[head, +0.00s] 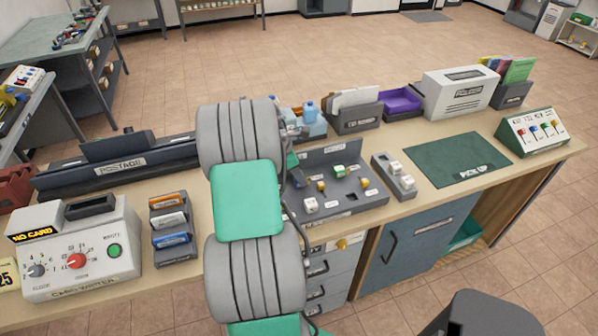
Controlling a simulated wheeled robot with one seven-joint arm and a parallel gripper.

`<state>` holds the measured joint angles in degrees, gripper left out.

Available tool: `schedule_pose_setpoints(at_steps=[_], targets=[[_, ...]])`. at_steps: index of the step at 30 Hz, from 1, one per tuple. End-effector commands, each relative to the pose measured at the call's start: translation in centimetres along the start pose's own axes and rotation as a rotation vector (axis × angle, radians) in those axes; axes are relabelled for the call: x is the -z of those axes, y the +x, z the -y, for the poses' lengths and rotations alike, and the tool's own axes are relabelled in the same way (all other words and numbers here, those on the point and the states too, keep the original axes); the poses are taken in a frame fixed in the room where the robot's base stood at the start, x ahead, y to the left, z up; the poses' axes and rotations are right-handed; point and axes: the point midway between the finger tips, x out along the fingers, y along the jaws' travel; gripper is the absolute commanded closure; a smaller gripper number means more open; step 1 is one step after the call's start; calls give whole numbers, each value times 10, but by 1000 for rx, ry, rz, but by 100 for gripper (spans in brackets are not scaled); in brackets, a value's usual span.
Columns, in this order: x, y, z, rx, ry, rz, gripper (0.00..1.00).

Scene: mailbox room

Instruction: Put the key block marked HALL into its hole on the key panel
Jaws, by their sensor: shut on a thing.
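The dark grey panel (345,199), which looks like the key panel, lies on the counter in the middle, with an upright plate at its back. Several small blocks stand on it: a white one (310,205), a yellow one (365,183) and a green-topped one (339,171) among them. Their marks are too small to read, so I cannot tell which is HALL. My arm's thick grey and green links cross the counter just left of the panel and hide part of its left side. My gripper's fingers and anything in them are hidden behind the arm.
A green PICK UP mat (458,158) lies clear farther right. A card writer (85,255) and a card rack (176,248) stand left. Bins and a white box (460,95) line the back.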

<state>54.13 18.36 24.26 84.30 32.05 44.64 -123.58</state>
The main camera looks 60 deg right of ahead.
Motion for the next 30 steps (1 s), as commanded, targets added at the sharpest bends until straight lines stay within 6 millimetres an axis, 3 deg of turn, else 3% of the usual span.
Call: schedule_pose_setpoints(at_steps=[2,3,11,20,30], targets=[[0,0,0,0,0,0,100],[0,0,0,0,0,0,68],[0,0,0,0,0,0,46],[-1,-2,0,0,0,0,45],[-12,-30,0,0,0,0,45]])
